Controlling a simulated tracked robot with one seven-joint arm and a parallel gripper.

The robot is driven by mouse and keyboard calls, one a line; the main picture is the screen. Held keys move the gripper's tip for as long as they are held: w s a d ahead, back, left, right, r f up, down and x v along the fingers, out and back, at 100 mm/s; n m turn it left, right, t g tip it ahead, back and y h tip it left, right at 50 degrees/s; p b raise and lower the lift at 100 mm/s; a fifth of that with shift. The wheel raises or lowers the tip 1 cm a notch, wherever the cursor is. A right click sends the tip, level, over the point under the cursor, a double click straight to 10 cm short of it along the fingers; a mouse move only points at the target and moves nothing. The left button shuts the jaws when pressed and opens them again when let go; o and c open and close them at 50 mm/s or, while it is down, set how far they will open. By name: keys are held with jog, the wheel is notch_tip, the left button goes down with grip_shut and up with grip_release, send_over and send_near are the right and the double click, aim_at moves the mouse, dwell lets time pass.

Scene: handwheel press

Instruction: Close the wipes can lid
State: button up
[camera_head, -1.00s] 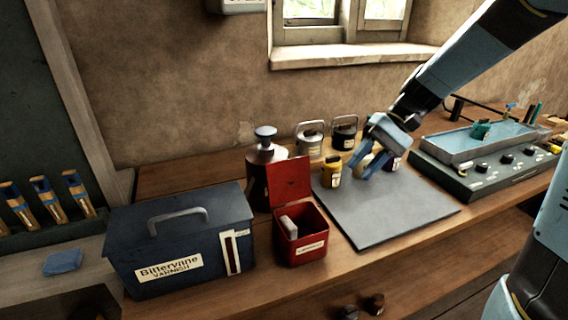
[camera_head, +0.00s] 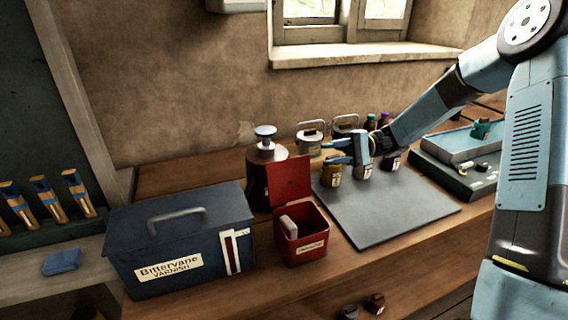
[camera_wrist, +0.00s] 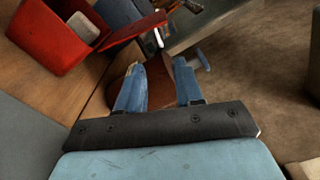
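A pale grey block (camera_head: 289,227) sits inside. In the wrist view the can (camera_wrist: 45,40) is at upper left and its lid (camera_wrist: 130,33) sticks out to the right. My gripper (camera_head: 336,152) is behind and to the right of the can, above the mat's back edge, fingers pointing left. In the wrist view its fingers (camera_wrist: 158,82) are apart with nothing held. It touches neither can nor lid.
A dark red pump bottle (camera_head: 257,185) stands just behind the lid. A blue varnish box (camera_head: 180,245) is left of the can. Yellow jar (camera_head: 332,176) and other small jars stand beneath my gripper. The grey mat (camera_head: 385,215) is mostly clear.

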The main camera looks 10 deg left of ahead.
aim_at(286, 163)
jog(key=x, duration=1.3)
jog(key=shift+s+a+r, duration=0.1)
jog(key=shift+s+a, duration=0.05)
jog(key=shift+s, duration=0.05)
jog(key=shift+c, duration=0.5)
grip_shut()
